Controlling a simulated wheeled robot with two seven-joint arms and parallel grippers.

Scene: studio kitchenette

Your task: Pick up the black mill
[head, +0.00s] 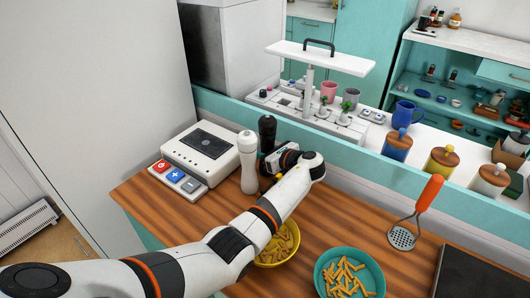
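The black mill (267,132) stands upright on the wooden counter, close behind and to the right of a white mill (248,163). Its rounded top and upper body show; its lower part is hidden behind the white mill and my gripper. My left arm comes in from the left, and its wrist bends back so that the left gripper (268,163) points left at the black mill's body. The fingertips are small and partly hidden, so I cannot tell whether they are open or closed around the mill. My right gripper is not in view.
A white scale-like device (201,150) with coloured buttons sits left of the mills. A yellow bowl (291,250) and a teal bowl (328,262) of pasta stand in front. A masher (402,237) with an orange handle is to the right. A teal ledge (345,152) runs behind the counter.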

